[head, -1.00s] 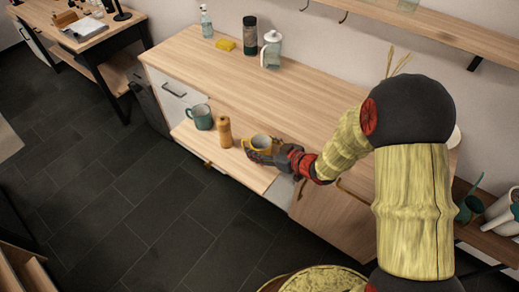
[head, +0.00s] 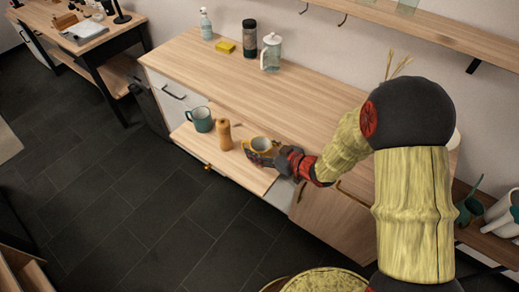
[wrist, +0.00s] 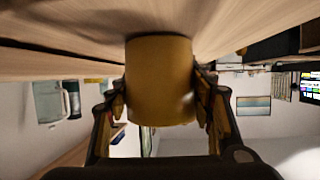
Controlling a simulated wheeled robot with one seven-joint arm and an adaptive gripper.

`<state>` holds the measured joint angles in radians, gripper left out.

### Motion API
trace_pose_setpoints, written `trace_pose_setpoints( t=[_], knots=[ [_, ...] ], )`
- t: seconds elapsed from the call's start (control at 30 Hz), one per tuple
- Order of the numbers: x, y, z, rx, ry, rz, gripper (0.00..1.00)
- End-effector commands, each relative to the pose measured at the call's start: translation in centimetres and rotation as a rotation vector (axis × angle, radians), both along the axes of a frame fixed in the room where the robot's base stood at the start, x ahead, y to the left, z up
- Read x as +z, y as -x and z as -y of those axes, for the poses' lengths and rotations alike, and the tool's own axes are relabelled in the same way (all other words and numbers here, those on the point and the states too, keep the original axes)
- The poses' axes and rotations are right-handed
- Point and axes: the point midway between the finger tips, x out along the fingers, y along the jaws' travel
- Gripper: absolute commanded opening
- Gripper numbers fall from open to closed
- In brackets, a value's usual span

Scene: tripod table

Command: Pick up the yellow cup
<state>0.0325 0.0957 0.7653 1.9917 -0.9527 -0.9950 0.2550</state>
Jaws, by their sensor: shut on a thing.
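The yellow cup (head: 260,142) is on the pale wooden pull-out surface (head: 242,172) in front of the counter, with its opening facing up in the head view. My gripper (head: 259,155) is at the cup's near side and shut on it. In the wrist view the yellow cup (wrist: 160,82) fills the space between my gripper's two fingers (wrist: 160,105), one on each side. That view appears upside down, with wood at the cup's top edge in the picture. I cannot tell whether the cup's base touches the wood.
A brown wooden mill (head: 224,135) stands just left of the cup, with a teal mug (head: 199,119) beyond it.

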Motion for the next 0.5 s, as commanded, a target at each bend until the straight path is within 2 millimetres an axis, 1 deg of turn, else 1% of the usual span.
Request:
trace_pose_setpoints(
  t=[0.17, 0.27, 0.37, 0.5],
  knots=[
    [2.0, -0.1, 0.0, 0.0, 0.0, 0.004, 0.2],
    [3.7, 0.1, 0.0, 0.0, -0.001, 0.005, 0.2],
    [5.6, 1.8, 0.1, 0.0, -0.001, 0.005, 0.2],
    [9.0, 4.4, 0.3, -0.001, -0.001, 0.006, 0.2]
  ],
)
